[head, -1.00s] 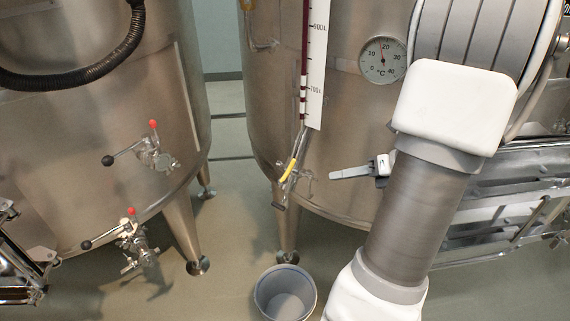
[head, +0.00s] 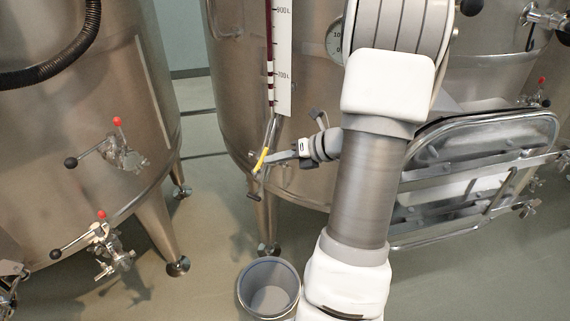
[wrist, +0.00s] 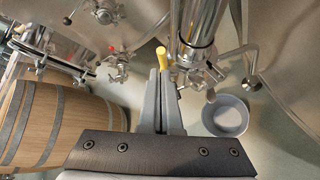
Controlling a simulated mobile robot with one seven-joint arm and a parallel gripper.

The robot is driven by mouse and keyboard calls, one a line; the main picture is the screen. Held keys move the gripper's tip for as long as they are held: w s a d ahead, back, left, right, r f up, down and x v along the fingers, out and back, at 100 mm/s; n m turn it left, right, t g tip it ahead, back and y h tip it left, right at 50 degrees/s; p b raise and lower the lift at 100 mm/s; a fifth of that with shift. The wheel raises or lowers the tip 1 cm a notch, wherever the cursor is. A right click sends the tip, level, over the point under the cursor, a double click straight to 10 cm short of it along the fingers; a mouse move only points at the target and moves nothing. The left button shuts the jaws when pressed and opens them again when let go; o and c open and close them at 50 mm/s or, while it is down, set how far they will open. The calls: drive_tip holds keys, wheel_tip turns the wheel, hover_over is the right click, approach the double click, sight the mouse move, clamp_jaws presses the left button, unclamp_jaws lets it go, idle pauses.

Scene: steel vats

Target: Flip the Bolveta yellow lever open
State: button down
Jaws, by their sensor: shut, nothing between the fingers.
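The yellow lever (head: 261,160) is on the small valve at the foot of the level gauge on the middle steel vat (head: 235,110). It slants, its upper end to the right. In the wrist view the yellow lever (wrist: 162,56) shows end-on just beyond my fingertips. My gripper (head: 274,158) is shut and empty, its fingertips right beside the lever in the head view. In the wrist view my gripper (wrist: 163,72) points at the lever, its two fingers together. I cannot tell whether the tips touch it.
A grey bucket (head: 268,287) stands on the floor below the valve. The left vat (head: 90,130) carries two valves with red and black knobs. A hatch with metal bars (head: 480,150) is to the right. A wooden barrel (wrist: 60,125) shows in the wrist view.

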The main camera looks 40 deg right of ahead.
drive_tip(key=shift+w, duration=0.2)
drive_tip(key=r+p, duration=0.1)
drive_tip(key=p, duration=0.1)
drive_tip(key=shift+w+g+p, duration=0.2)
drive_tip(key=shift+g+p, duration=0.2)
drive_tip(key=p, duration=0.1)
drive_tip(key=g+p, duration=0.1)
drive_tip(key=p, duration=0.1)
drive_tip(key=shift+w+r+n, duration=0.2)
drive_tip(key=shift+w+n, duration=0.1)
drive_tip(key=shift+n, duration=0.1)
drive_tip(key=shift+w+g+p, duration=0.25)
drive_tip(key=shift+g+p, duration=0.05)
drive_tip(key=shift+p, duration=0.6)
drive_tip(key=shift+w+f, duration=0.1)
drive_tip(key=shift+w, duration=0.15)
